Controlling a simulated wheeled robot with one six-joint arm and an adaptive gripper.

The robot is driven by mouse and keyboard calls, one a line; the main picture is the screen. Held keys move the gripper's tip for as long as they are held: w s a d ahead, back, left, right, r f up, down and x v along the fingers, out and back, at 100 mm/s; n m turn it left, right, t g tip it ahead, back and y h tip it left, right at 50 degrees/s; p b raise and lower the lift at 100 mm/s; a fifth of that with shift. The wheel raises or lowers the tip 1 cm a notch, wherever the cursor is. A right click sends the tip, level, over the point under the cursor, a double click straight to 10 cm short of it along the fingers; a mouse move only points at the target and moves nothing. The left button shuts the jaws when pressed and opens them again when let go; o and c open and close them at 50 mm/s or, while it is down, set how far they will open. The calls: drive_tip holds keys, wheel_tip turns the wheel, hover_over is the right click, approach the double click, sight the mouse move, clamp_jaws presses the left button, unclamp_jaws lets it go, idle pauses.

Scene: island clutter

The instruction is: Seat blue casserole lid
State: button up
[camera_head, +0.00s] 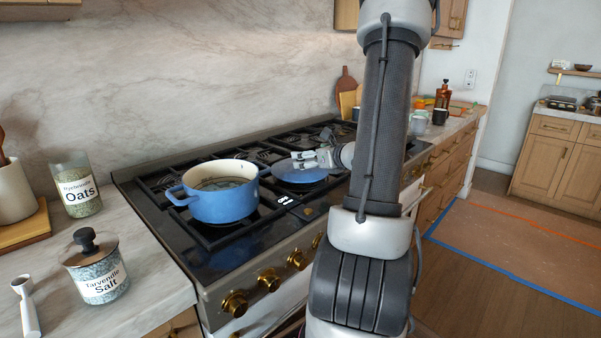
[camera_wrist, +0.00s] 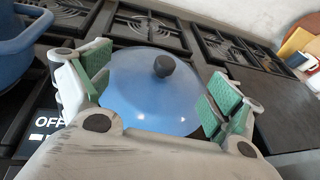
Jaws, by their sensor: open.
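The blue casserole pot (camera_head: 221,190) stands uncovered on the stove's left part in the head view. Its side also shows at the left edge of the wrist view (camera_wrist: 20,50). The blue lid (camera_wrist: 150,88) with a dark round knob (camera_wrist: 164,66) lies knob up on the stove, to the right of the pot. In the head view the lid (camera_head: 300,174) is partly hidden by my gripper (camera_head: 303,160). My gripper is open, its green-padded fingers (camera_wrist: 154,88) spread on either side of the lid's near part in the wrist view.
The black stove grates (camera_head: 185,232) surround the pot and lid. Brass knobs (camera_head: 269,279) line the stove front. Bottles and cups (camera_head: 440,105) stand on the far right counter.

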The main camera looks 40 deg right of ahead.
sight(283, 170)
drive_tip(key=shift+w+d+f+m, duration=0.2)
drive_tip(key=shift+w+d+m, duration=0.1)
drive_tip(key=shift+d, duration=0.1)
drive_tip(key=x, duration=0.7)
drive_tip(key=shift+d+f, duration=0.15)
drive_tip(key=shift+s, duration=0.15)
drive_tip(key=c, duration=1.6)
drive_tip(key=shift+f, duration=0.15)
clamp_jaws()
